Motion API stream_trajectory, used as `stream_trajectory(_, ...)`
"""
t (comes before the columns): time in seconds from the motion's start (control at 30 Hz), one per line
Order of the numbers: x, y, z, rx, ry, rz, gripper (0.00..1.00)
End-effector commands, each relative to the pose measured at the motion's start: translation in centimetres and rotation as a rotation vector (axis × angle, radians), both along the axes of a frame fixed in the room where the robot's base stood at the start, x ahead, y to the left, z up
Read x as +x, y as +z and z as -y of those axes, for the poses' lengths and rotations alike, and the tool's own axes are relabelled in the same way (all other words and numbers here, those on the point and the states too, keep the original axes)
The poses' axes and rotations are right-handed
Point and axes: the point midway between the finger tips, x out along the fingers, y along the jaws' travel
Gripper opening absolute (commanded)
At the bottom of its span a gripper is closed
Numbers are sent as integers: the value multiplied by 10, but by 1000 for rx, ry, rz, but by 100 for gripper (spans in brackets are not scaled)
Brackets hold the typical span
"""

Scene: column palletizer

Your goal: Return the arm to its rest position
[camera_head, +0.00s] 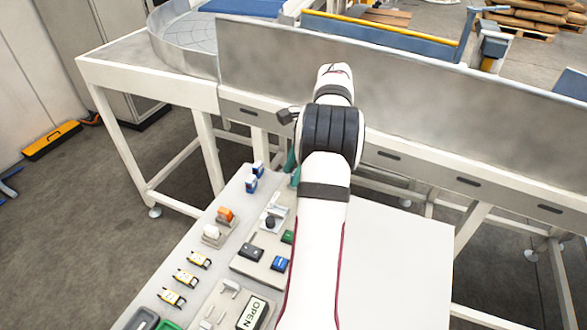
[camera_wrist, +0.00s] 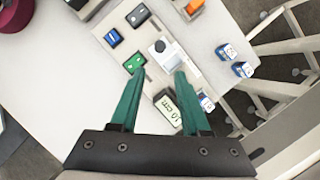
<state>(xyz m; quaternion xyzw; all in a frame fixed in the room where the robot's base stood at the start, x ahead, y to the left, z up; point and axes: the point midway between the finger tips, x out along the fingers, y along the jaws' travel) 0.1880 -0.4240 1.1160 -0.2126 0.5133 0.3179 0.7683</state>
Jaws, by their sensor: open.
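My arm reaches forward over the control bench in the head view. My gripper mostly hides behind the wrist there; only a bit of its teal finger (camera_head: 291,165) shows. In the wrist view my gripper (camera_wrist: 160,73) is open, its two green fingers apart with nothing between them. They point over the panel, near a green button (camera_wrist: 134,63), a pale block with a dark knob (camera_wrist: 159,46) and a white label (camera_wrist: 168,108). Whether the fingertips touch anything I cannot tell.
The white tabletop (camera_head: 400,265) at right is bare. A grey conveyor wall (camera_head: 440,90) stands beyond my wrist.

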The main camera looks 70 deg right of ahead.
Motion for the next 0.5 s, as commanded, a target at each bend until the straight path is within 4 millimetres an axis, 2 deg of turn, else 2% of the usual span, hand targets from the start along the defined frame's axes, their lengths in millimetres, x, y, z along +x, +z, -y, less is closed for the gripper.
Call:
stream_trajectory(0.27,1,0,-1,-1,3,1,46)
stream_trajectory(0.33,11,6,-11,-9,40,1,46)
stream_trajectory(0.37,20,11,-21,-18,79,1,46)
stream_trajectory(0.43,50,30,-63,-46,221,4,46)
stream_trajectory(0.47,64,39,-88,-62,304,7,46)
stream_trajectory(0.5,79,51,-127,-85,426,13,46)
